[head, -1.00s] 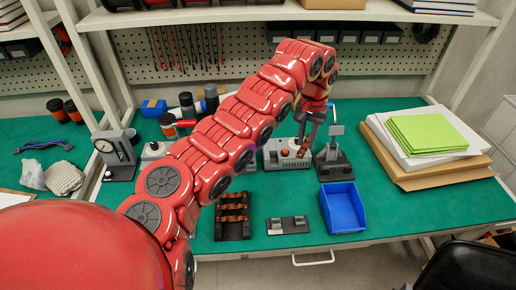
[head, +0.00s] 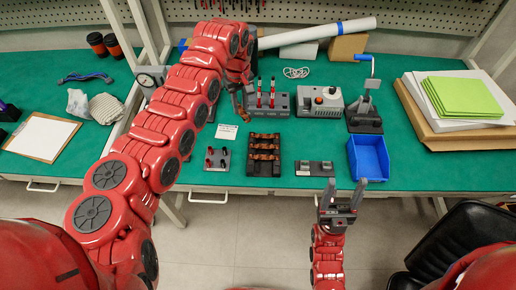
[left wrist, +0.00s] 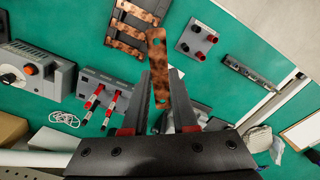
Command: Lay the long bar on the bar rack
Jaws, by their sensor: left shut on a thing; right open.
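My left gripper (left wrist: 158,88) is shut on a copper bar (left wrist: 157,62) with a hole near its end. The bar sticks out past the fingertips in the left wrist view. In the head view the left gripper (head: 243,108) hangs left of the grey block with red-handled tools, partly hidden by my arm. The bar rack (head: 264,170), black with several copper bars across it, lies near the front of the table. It also shows at the top of the left wrist view (left wrist: 118,33); the held bar appears apart from it. My right gripper (head: 341,197) is open and empty in front of the table.
A small plate with red and black terminals (head: 217,158) lies left of the rack, a grey fixture (head: 315,168) and a blue bin (head: 368,158) to its right. Behind stand the tool block (head: 268,106), a grey device with a red knob (head: 320,103) and a lever press (head: 364,118).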

